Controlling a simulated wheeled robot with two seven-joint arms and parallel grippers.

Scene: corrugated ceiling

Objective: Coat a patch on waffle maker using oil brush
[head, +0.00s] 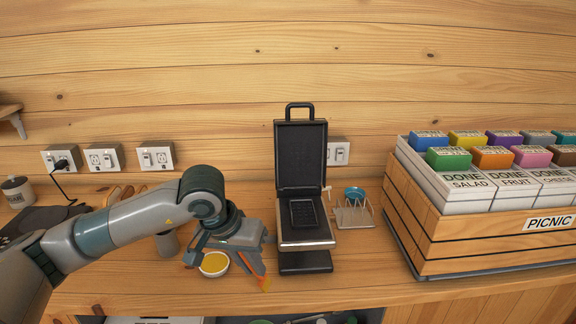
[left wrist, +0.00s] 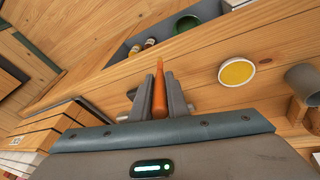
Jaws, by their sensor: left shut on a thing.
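The black waffle maker (head: 300,155) stands open on the counter in the middle of the head view, its lid upright and its lower plate (head: 318,230) facing up. My left gripper (head: 257,268) is just left of its front, apart from the plate. It is shut on the orange oil brush (left wrist: 159,95), which sticks out between the fingers (left wrist: 160,102) in the left wrist view. The brush's bristles cannot be made out. A white bowl of yellow oil (head: 214,264) stands left of the gripper; it also shows in the left wrist view (left wrist: 237,72). My right gripper is out of view.
A wooden picnic crate (head: 478,238) with white boxes fills the right. A wire rack (head: 354,216) with a blue item stands right of the waffle maker. A grey cup (head: 167,246) is partly behind my left arm. An open shelf (left wrist: 165,38) lies below the counter's front edge.

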